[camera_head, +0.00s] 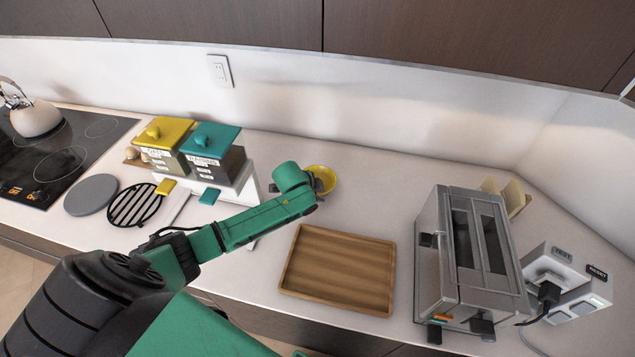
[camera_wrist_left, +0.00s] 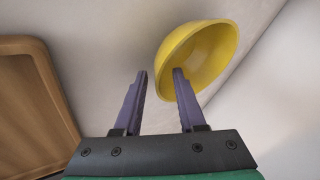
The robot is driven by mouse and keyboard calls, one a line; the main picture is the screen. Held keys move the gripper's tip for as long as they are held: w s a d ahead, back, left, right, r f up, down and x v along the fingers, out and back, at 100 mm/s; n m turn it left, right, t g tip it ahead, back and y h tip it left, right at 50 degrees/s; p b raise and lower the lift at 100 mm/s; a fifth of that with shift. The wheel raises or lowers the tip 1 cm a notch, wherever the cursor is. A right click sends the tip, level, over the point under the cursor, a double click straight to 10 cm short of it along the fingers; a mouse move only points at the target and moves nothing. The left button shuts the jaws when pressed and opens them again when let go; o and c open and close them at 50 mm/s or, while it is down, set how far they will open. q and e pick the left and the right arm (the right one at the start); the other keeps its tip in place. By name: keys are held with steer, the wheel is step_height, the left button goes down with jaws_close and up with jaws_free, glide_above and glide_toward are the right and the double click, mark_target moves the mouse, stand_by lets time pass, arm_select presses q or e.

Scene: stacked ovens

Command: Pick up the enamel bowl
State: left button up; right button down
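The yellow enamel bowl (camera_head: 324,176) stands on the counter at the back, behind the wooden tray. My left gripper (camera_head: 318,186) is at the bowl's near left side, partly hidden by its own wrist in the head view. In the left wrist view, the bowl (camera_wrist_left: 208,52) is at the upper right, its hollow showing. The left gripper's two purple fingers (camera_wrist_left: 160,72) are apart. The right-hand finger overlaps the bowl, and the near edge of the bowl lies between the fingertips, with a gap to the left-hand finger. My right gripper is not in view.
The wooden tray (camera_head: 338,270) lies in front of the bowl, and the metal toaster (camera_head: 465,260) stands to the right. Left of the bowl are boxes with a yellow lid (camera_head: 165,132) and a teal lid (camera_head: 211,140). The counter between bowl and toaster is clear.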

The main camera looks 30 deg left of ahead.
arm_select(q)
jaws_close()
steer(key=shift+w, duration=0.1)
stand_by(1.3)
